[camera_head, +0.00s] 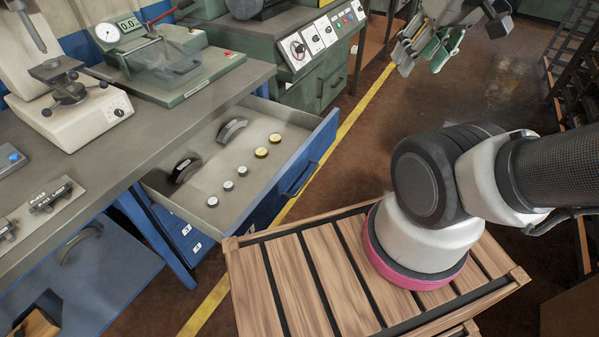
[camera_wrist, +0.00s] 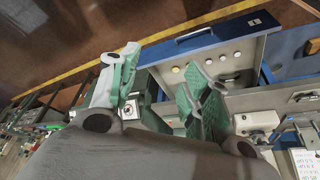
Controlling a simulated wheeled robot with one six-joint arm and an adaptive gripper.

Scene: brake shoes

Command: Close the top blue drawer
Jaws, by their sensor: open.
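The top blue drawer (camera_head: 318,150) is pulled open from under the grey workbench, at the left-centre of the head view. Its blue front has a bar handle (camera_head: 300,179). Inside lie two dark curved brake shoes (camera_head: 232,129) and several small round pieces (camera_head: 262,152). In the wrist view the drawer (camera_wrist: 225,32) is at the upper right with its front edge toward the top. My gripper (camera_head: 424,50) is open and empty at the top right of the head view, apart from the drawer. Its green-padded fingers (camera_wrist: 165,70) show in the wrist view.
A slatted wooden surface (camera_head: 292,284) lies below my arm in front of the drawer. More blue drawers (camera_head: 185,235) sit under the open one. A green machine cabinet (camera_head: 315,85) stands behind. Floor with a yellow line (camera_head: 362,105) is clear right of the drawer.

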